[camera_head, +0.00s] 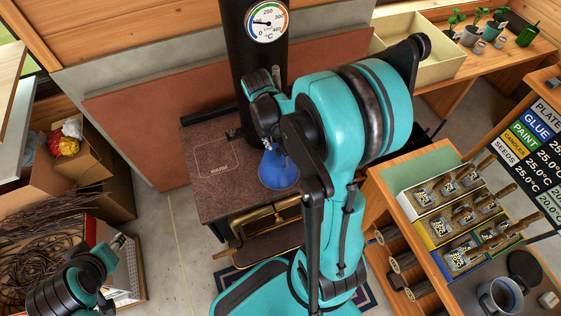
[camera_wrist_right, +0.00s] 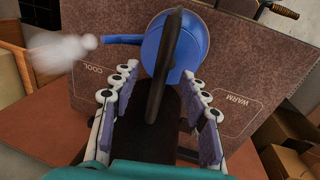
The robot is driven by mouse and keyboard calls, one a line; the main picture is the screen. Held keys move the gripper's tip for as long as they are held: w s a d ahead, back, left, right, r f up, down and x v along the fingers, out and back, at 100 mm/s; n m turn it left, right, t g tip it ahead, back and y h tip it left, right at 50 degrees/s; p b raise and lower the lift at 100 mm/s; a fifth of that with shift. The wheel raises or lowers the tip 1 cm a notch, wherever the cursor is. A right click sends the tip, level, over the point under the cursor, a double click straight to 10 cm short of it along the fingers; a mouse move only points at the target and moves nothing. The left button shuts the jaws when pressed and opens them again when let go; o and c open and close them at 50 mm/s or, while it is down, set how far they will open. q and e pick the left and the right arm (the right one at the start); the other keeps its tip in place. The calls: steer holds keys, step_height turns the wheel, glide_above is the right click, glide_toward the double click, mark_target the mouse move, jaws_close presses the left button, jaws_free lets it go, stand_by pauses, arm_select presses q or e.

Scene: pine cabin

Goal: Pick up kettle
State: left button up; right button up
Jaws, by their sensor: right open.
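The blue kettle (camera_head: 278,172) sits on the dark stove top (camera_head: 209,196), partly hidden by my right arm. In the right wrist view, the kettle (camera_wrist_right: 190,50) shows its round blue body, a dark arched handle (camera_wrist_right: 163,70) and a thin spout pointing left with white steam at its tip. My right gripper (camera_wrist_right: 160,78) is open. Its two rows of pale, purple-padded fingers stand on either side of the handle, with gaps visible on both sides. In the head view the right fingers are hidden behind my arm.
A black stovepipe (camera_head: 243,60) with a temperature dial (camera_head: 266,22) rises behind the kettle. The stove top has WARM and COOL zones. A cart with seed and tool trays (camera_head: 440,190) stands right. Cardboard boxes (camera_head: 95,170) and a pile of twigs (camera_head: 40,245) lie left.

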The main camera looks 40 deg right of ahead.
jaws_close()
stand_by(0.5)
